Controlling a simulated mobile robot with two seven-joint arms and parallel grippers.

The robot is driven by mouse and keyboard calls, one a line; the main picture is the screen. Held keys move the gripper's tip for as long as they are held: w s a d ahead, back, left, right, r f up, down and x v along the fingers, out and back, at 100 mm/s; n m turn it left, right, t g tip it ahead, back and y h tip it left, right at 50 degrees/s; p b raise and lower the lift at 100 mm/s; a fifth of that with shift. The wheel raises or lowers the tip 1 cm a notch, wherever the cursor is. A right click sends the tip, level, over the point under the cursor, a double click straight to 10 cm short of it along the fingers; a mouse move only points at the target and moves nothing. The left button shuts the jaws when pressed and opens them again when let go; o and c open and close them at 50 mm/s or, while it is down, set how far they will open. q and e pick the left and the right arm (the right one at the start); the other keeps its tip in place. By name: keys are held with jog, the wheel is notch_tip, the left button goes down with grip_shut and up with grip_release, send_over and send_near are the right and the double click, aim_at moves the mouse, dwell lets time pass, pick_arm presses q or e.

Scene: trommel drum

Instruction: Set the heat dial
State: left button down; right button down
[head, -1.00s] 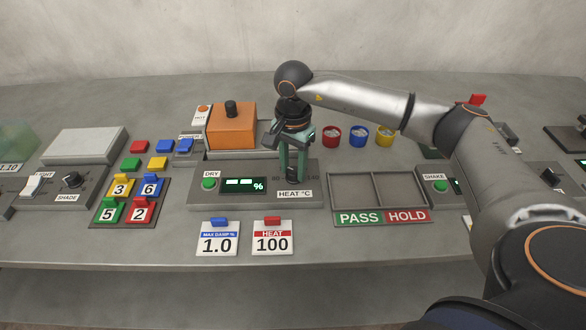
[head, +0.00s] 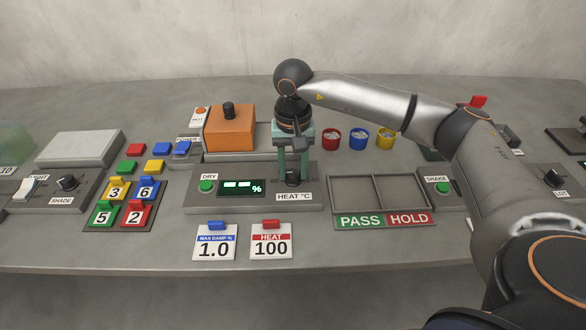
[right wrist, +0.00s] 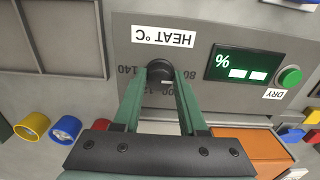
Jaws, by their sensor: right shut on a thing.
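The heat dial is a black knob (right wrist: 160,70) above the HEAT °C label on the grey control panel; in the head view the knob (head: 292,180) shows between the fingertips. My right gripper (head: 292,176) points down over it with green fingers shut on the knob. The right wrist view shows both fingertips (right wrist: 160,82) at the knob's sides. Numbers including 80 and 140 show around the dial, partly covered by the fingers. A card reading HEAT 100 (head: 270,248) stands in front of the panel. My left gripper is not in view.
The panel has a green DRY button (head: 206,186) and a % display (head: 241,187). An orange box (head: 230,130) stands behind it. A PASS/HOLD tray (head: 380,218) lies to the right, with red, blue and yellow cups behind it. Numbered tiles lie left.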

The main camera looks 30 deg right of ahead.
aim_at(293, 173)
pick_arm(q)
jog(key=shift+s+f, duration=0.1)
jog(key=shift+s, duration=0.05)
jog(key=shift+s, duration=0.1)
pick_arm(e)
jog(key=shift+c, duration=2.2)
grip_release()
pick_arm(q)
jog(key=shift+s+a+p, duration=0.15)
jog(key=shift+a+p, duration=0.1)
jog(key=shift+p, duration=0.2)
pick_arm(e)
notch_tip(293, 173, up, 12)
jog(key=shift+r, duration=0.25)
jog(key=shift+s, duration=0.1)
